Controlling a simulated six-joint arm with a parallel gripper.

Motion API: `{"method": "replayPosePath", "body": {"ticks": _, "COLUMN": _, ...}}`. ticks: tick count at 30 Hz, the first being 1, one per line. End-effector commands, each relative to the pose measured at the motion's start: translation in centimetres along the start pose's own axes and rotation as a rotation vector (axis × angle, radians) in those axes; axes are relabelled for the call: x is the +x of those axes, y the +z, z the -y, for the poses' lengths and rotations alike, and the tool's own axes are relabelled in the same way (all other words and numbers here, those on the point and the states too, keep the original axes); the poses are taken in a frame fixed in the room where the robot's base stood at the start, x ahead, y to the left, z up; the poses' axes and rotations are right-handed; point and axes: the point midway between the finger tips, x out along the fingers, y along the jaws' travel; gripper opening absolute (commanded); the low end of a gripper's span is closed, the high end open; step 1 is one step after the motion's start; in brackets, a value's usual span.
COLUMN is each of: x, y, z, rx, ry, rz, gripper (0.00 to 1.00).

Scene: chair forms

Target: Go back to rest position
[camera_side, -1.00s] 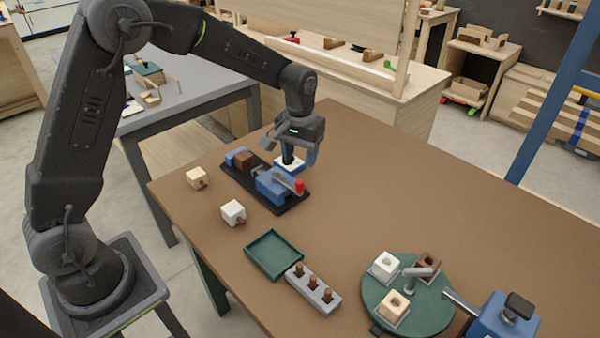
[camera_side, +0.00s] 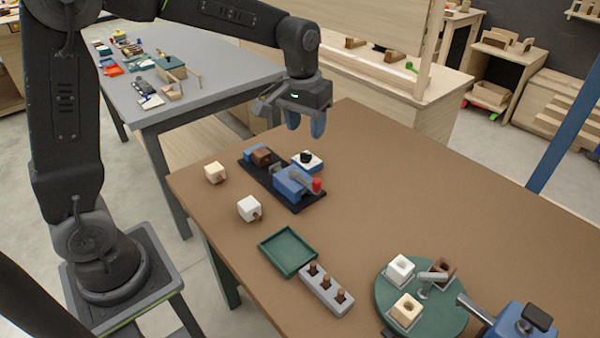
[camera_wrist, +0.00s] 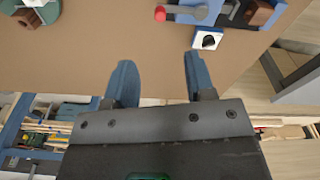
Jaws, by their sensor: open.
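My gripper (camera_side: 305,122) is open and empty, raised above the far edge of the brown table (camera_side: 420,200). Its two blue fingers are apart in the wrist view (camera_wrist: 155,82), with nothing between them. Below it in the side view, a blue vise-like fixture with a red-tipped lever (camera_side: 292,184) sits on a black base. A white and blue block with a dark top piece (camera_side: 308,160) rests beside the fixture; it also shows in the wrist view (camera_wrist: 207,40), clear of the fingers.
A cream cube (camera_side: 215,172) and a white cube (camera_side: 249,208) lie at the left. A green tray (camera_side: 288,251), a grey peg holder (camera_side: 326,290) and a green turntable (camera_side: 440,313) with blocks stand nearer. A grey side table (camera_side: 200,95) is behind. The table's right is clear.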

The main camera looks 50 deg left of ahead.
Motion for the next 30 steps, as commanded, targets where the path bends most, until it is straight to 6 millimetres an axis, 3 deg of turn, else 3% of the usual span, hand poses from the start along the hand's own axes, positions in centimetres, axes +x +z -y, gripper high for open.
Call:
{"method": "replayPosePath", "body": {"ticks": 1, "x": -1.8, "y": 1.7, "z": 0.3, "rx": 0.021, "ry": 0.009, "rz": -0.036, "gripper": 0.50}}
{"method": "replayPosePath", "body": {"ticks": 3, "x": -3.5, "y": 3.9, "z": 0.8, "rx": 0.050, "ry": 0.019, "rz": -0.078, "gripper": 0.50}}
{"method": "replayPosePath", "body": {"ticks": 9, "x": -6.7, "y": 10.4, "z": 2.4, "rx": 0.132, "ry": 0.040, "rz": -0.197, "gripper": 0.50}}
{"method": "replayPosePath", "body": {"ticks": 15, "x": -7.4, "y": 16.5, "z": 3.9, "rx": 0.209, "ry": 0.052, "rz": -0.312, "gripper": 0.50}}
{"method": "replayPosePath", "body": {"ticks": 18, "x": -7.1, "y": 18.6, "z": 4.4, "rx": 0.238, "ry": 0.055, "rz": -0.355, "gripper": 0.50}}
{"method": "replayPosePath", "body": {"ticks": 24, "x": -6.5, "y": 20.6, "z": 4.9, "rx": 0.266, "ry": 0.056, "rz": -0.397, "gripper": 0.50}}
{"method": "replayPosePath", "body": {"ticks": 30, "x": -6.5, "y": 20.7, "z": 4.9, "rx": 0.269, "ry": 0.055, "rz": -0.398, "gripper": 0.50}}
